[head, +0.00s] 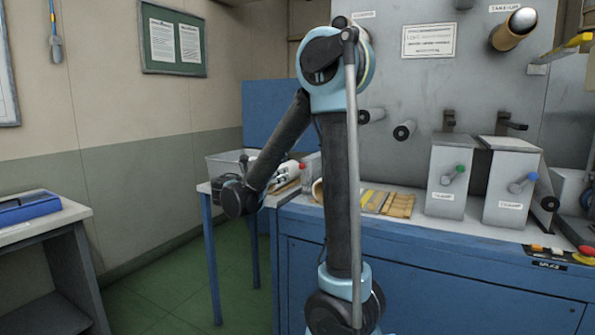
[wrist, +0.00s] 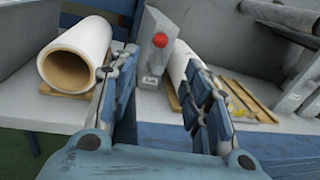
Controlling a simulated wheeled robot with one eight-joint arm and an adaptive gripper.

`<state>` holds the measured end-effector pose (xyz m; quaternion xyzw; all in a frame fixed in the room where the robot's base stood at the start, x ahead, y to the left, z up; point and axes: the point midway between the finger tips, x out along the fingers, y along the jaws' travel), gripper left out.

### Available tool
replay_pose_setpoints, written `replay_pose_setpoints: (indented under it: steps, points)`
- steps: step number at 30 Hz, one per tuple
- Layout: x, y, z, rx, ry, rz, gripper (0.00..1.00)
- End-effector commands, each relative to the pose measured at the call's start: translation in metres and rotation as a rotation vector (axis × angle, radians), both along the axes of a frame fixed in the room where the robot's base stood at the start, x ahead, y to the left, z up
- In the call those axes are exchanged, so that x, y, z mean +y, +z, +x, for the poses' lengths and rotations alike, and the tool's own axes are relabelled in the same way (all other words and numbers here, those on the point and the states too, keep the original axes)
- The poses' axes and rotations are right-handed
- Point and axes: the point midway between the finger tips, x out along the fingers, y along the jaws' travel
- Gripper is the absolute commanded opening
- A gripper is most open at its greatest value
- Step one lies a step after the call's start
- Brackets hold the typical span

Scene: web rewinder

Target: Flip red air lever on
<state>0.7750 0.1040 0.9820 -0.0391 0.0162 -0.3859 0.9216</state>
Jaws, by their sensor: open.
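The red air lever shows as a round red knob (wrist: 160,40) on the face of a small grey box (wrist: 156,60) in the wrist view. The box has a small white label below the knob. In the head view the red knob (head: 302,166) is small and partly hidden near my arm. My gripper (wrist: 160,62) is open and empty, with its fingers on either side of the box in the picture. The box appears beyond the fingertips; I cannot tell how far.
A large white roll (wrist: 78,52) with a brown core lies left of the box. Another white roll (wrist: 182,68) lies right of it. Wooden slats (head: 398,204) and two grey boxes, one with a green knob (head: 460,168) and one with a blue knob (head: 532,177), stand farther right.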

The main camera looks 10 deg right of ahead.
Motion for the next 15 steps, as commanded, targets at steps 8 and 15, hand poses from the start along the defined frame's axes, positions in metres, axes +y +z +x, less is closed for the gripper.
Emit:
replay_pose_setpoints:
  steps: [8, 15]
  points:
    - [-0.03, 0.0, 0.028, 0.0, -0.004, 0.001, 0.44]
    - [-0.055, 0.0, 0.053, 0.0, -0.003, 0.001, 0.44]
